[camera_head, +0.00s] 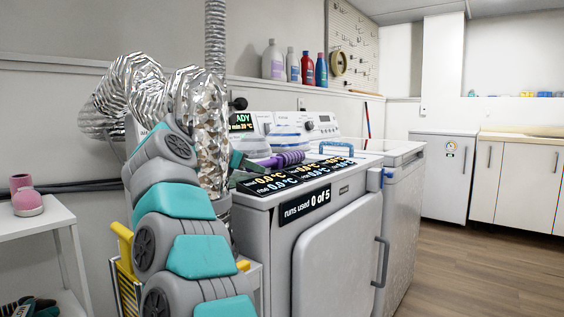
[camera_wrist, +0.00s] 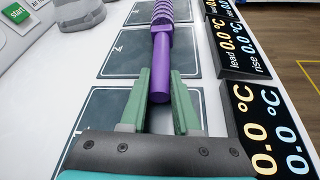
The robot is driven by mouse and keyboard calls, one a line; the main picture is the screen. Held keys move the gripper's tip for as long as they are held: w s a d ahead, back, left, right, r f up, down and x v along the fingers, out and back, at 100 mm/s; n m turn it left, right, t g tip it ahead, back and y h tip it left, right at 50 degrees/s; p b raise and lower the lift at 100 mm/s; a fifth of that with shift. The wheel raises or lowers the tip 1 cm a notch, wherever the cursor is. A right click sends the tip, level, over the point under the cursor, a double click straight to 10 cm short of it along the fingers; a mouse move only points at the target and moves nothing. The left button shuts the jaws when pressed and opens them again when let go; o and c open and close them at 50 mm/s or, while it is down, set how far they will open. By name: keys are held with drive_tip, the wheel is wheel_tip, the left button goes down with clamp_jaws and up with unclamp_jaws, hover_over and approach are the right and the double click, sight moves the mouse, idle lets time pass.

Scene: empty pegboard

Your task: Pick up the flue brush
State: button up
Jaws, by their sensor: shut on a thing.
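The flue brush is purple, with a ridged head (camera_head: 284,158) lying over the white machine top in the head view. In the wrist view its smooth handle (camera_wrist: 161,72) points back toward me and the ridged head points away. My gripper (camera_wrist: 162,98) has its two green fingers on either side of the handle's near end, shut on it. In the head view my gripper (camera_head: 240,163) is partly hidden by my arm. I cannot tell whether the brush rests on the surface or is just above it.
Dark square pads (camera_wrist: 145,50) and temperature displays (camera_wrist: 270,125) lie along the top's edge. A silver duct (camera_head: 203,110) rises close beside my arm. A blue handle (camera_head: 336,147) stands farther along. Bottles (camera_head: 307,67) stand on the ledge behind. Floor at right is clear.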

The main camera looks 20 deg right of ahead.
clamp_jaws()
drive_tip(key=shift+r+p, duration=0.5)
drive_tip(key=shift+r, duration=0.15)
wheel_tip(320, 180, up, 3)
drive_tip(key=shift+f+p, duration=0.1)
drive_tip(key=shift+p, duration=1)
drive_tip(key=shift+s+f+b, duration=0.4)
drive_tip(key=shift+s+b, duration=0.05)
drive_tip(key=shift+b, duration=0.4)
drive_tip(key=s+b, duration=0.2)
drive_tip(key=s, duration=0.2)
drive_tip(key=s+d+r+b, duration=0.1)
drive_tip(key=s+b, duration=0.2)
drive_tip(key=s, duration=0.2)
drive_tip(key=s+b, duration=0.2)
drive_tip(key=s, duration=0.2)
drive_tip(key=shift+s+d+r, duration=0.25)
drive_tip(key=shift+s+d, duration=0.05)
drive_tip(key=shift+s, duration=0.05)
drive_tip(key=shift+s+d+r+b, duration=0.15)
drive_tip(key=shift+s+b, duration=0.2)
drive_tip(key=shift+s, duration=0.3)
